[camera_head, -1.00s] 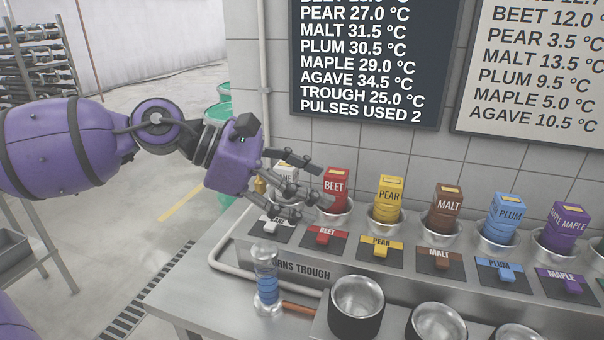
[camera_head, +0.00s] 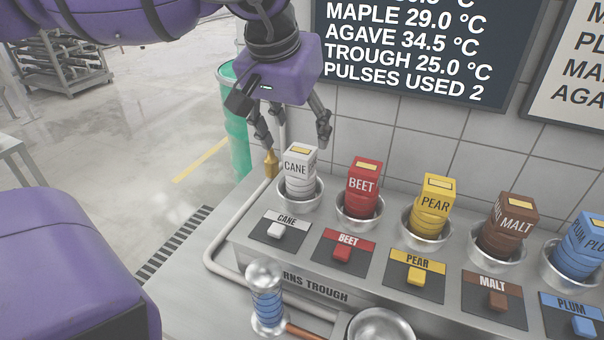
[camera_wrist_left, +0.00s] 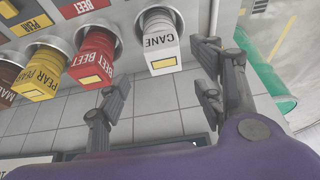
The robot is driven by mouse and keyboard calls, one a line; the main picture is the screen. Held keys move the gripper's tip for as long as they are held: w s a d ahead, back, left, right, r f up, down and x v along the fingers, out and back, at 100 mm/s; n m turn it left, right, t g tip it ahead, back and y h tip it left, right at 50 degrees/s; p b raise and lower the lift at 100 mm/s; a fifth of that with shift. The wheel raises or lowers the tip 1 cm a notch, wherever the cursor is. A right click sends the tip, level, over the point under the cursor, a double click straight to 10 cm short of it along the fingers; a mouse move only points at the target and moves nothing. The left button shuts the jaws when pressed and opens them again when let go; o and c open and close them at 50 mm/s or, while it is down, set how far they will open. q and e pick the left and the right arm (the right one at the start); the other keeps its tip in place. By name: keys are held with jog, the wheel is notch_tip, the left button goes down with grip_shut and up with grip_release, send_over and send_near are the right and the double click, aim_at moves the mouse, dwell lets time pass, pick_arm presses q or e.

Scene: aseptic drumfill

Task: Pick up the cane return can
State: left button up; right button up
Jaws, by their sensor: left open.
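The white cane return can (camera_head: 299,174) stands upright in a metal cup at the left end of the row. Its block top reads CANE. In the left wrist view the can (camera_wrist_left: 160,45) lies beyond and between the open fingers. My left gripper (camera_head: 294,138) points down above and slightly behind the can, its fingers spread and apart from it. The left gripper also shows in the left wrist view (camera_wrist_left: 155,95), with nothing between its fingers. The right gripper is not in view.
The red beet can (camera_head: 363,187) stands close to the right, then the yellow pear can (camera_head: 431,205) and the brown malt can (camera_head: 508,224). The tiled wall rises behind. A brass fitting (camera_head: 271,164) is just left of the cane can. A glass cylinder (camera_head: 267,297) stands in front.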

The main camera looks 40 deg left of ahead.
aim_at(300, 150)
pick_arm(q)
jog(key=x, duration=0.3)
jog(key=shift+w+a+r, duration=0.1)
jog(key=shift+a+r, duration=0.05)
jog(key=shift+a, duration=0.1)
jog(key=x, duration=0.3)
jog(key=shift+a, duration=0.1)
jog(key=shift+w+f, duration=0.2)
jog(key=shift+f, duration=0.4)
jog(key=shift+r, duration=0.1)
grip_shut()
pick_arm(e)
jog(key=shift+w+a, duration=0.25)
